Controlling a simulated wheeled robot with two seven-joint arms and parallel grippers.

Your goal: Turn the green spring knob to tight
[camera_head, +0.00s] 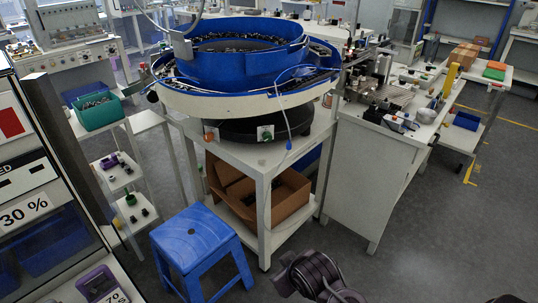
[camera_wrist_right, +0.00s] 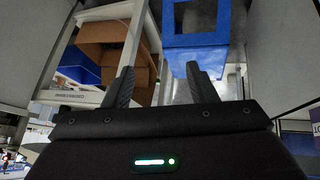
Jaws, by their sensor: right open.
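The green knob (camera_head: 265,133) is small and sits on the front of the dark round base under the blue bowl feeder (camera_head: 240,58). Its setting is too small to read. My right gripper (camera_wrist_right: 157,72) is open, with nothing between its two dark fingers in the right wrist view. A dark part of my right arm (camera_head: 318,277) shows at the bottom of the head view, below and well apart from the knob. The knob is not seen in the right wrist view. My left gripper is not in view.
The feeder stands on a white table (camera_head: 268,168) with a cardboard box (camera_head: 284,200) on its lower shelf. A blue stool (camera_head: 192,238) stands in front at left. A white cabinet bench (camera_head: 373,180) adjoins at right. A blue cable (camera_head: 289,146) hangs near the knob. Floor at right is clear.

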